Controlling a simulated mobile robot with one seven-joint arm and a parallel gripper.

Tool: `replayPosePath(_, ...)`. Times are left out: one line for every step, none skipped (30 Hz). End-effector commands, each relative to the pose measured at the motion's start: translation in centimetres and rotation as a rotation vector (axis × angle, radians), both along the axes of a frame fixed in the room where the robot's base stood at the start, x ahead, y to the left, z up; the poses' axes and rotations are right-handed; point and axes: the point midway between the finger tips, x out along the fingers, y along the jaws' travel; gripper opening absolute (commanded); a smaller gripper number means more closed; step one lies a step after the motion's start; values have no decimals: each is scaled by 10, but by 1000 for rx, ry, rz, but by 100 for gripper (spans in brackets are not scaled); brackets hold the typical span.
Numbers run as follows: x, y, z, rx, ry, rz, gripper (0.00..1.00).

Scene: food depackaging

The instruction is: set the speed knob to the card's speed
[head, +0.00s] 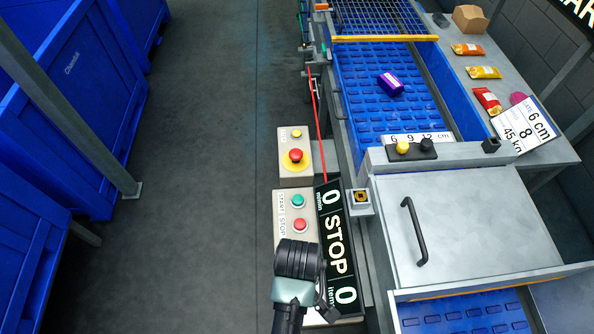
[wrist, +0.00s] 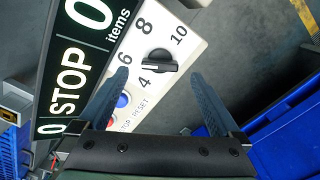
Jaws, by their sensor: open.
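The black speed knob (wrist: 157,61) shows in the wrist view on a pale panel (wrist: 198,52) marked 4, 6, 8 and 10. Its bar lies roughly crosswise in the picture; I cannot tell which end is the pointer. My gripper (wrist: 158,75) is open, with one finger on each side of the knob in the picture and no visible contact. In the head view my gripper (head: 298,262) is over the near end of the panel and hides the knob. The white card (head: 524,127) at the right reads 6 cm, 8 and 45 kg, partly cut by its angle.
A black display (head: 336,240) reading 0, STOP, 0 stands right beside my gripper. Green (head: 298,201) and red (head: 300,225) buttons and an emergency stop (head: 295,156) lie farther along. A blue belt holds a purple pack (head: 390,84). Open floor lies left.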

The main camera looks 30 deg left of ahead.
Motion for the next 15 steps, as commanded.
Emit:
replayPosePath(-1, 0, -9, -1, 3, 0, 100)
replayPosePath(-1, -1, -13, -1, 4, -1, 100)
replayPosePath(0, 0, -19, 0, 2, -1, 100)
replayPosePath(0, 0, -22, 0, 1, -1, 100)
replayPosePath(0, 0, -25, 0, 1, -1, 100)
replayPosePath(0, 0, -29, 0, 1, -1, 100)
replayPosePath(0, 0, -31, 0, 1, -1, 100)
replayPosePath(0, 0, -33, 0, 0, -1, 100)
replayPosePath(0, 0, -35, 1, 0, -1, 100)
replayPosePath(0, 0, -36, 1, 0, -1, 100)
replayPosePath(0, 0, -36, 1, 0, -1, 100)
replayPosePath(0, 0, -37, 0, -1, -1, 100)
replayPosePath(0, 0, -37, 0, -1, -1, 100)
replayPosePath(0, 0, -37, 1, -2, -1, 100)
replayPosePath(0, 0, -37, 1, -2, -1, 100)
